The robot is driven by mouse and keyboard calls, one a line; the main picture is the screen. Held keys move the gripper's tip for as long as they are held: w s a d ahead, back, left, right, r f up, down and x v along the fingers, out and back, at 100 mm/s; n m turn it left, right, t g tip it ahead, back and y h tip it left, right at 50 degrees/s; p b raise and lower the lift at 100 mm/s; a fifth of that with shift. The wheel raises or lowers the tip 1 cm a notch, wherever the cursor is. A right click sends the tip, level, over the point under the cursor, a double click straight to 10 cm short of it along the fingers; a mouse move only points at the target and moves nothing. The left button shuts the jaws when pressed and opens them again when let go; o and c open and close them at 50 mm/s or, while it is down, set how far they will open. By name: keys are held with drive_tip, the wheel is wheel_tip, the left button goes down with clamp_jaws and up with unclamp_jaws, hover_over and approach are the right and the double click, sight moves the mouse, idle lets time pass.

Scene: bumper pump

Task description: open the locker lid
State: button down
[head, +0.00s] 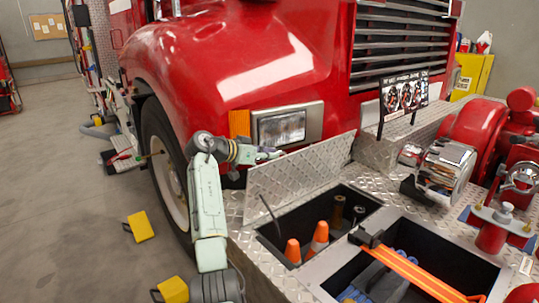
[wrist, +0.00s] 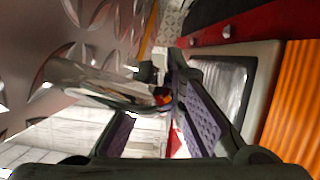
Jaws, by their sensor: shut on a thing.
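The locker lid (head: 300,178) is a diamond-plate panel, raised and steeply tilted along the back-left side of the open locker (head: 268,236). In the wrist view the lid (wrist: 40,30) fills the left, with a chrome bar handle (wrist: 95,85) on it. My gripper (head: 275,154) is at the lid's upper left edge, in front of the headlight. In the wrist view its purple-padded fingers (wrist: 160,125) are around the end of the handle. The exact contact is partly hidden. Two orange cones (head: 318,238) stand inside the locker.
A second open compartment (head: 440,262) with an orange strap (head: 415,270) lies to the right. The red truck body and headlight (head: 282,127) are close behind my gripper. A sign (head: 404,96) stands on the bumper. Yellow blocks (head: 140,226) lie on the floor at left.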

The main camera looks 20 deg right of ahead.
drive_tip(key=shift+f, duration=0.35)
drive_tip(key=c, duration=1.9)
unclamp_jaws()
drive_tip(key=shift+o, duration=1.2)
drive_tip(key=shift+r, duration=0.15)
drive_tip(key=shift+a+r, duration=0.1)
drive_tip(key=v, duration=1.1)
drive_tip(key=shift+a, duration=0.35)
drive_tip(key=shift+s+r, duration=0.1)
drive_tip(key=shift+r, duration=0.05)
